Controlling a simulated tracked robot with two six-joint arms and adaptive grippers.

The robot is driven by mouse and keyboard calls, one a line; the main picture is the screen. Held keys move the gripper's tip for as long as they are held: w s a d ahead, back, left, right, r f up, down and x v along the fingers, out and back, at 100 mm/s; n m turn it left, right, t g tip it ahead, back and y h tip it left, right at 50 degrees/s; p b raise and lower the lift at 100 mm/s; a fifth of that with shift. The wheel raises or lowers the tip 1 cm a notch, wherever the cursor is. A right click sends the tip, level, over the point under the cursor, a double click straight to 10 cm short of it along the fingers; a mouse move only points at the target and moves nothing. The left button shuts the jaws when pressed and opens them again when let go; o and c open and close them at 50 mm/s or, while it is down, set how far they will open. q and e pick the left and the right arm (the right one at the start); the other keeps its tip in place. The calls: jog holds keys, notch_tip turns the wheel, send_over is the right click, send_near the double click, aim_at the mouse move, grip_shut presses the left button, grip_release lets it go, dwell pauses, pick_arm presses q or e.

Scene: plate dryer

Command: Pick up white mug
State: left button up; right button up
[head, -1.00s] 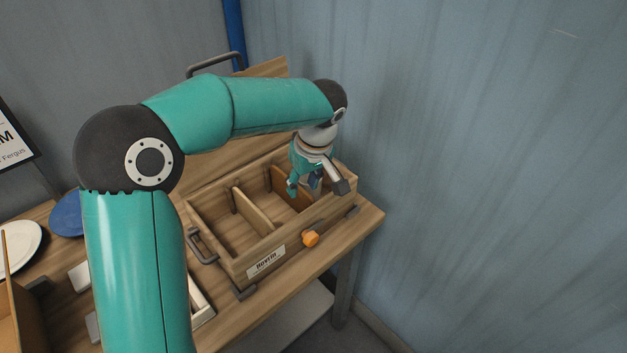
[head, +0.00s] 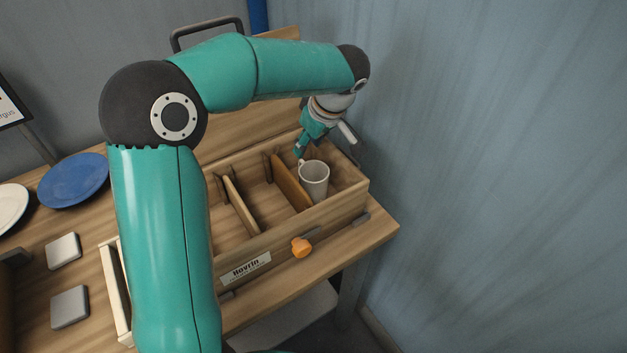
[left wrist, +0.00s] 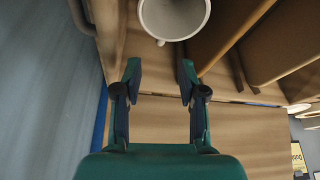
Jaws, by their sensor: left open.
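The white mug (head: 314,181) stands upright in the right-hand compartment of the open wooden box (head: 345,202), beside a brown divider. Its open top also shows at the upper edge of the left wrist view (left wrist: 173,14), with a small handle on the side toward the fingers. My left gripper (head: 309,152) is just behind and above the mug in the head view. In the left wrist view, its fingers (left wrist: 160,82) are apart, with nothing between them, and the mug lies beyond the tips. My right gripper is not in view.
Upright dividers (head: 242,204) split the box, and its raised lid (head: 240,125) stands behind. An orange knob (head: 301,247) is on the front. A blue plate (head: 73,181), a white plate (head: 10,207) and grey squares (head: 69,306) lie left. A wall is close on the right.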

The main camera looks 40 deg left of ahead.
aim_at(300, 161)
pick_arm(q)
jog(key=x, duration=0.3)
jog(key=shift+f, duration=0.2)
jog(key=shift+p+x, duration=0.9)
jog(key=shift+x, duration=1.9)
grip_shut()
jog(key=shift+w+r, duration=0.1)
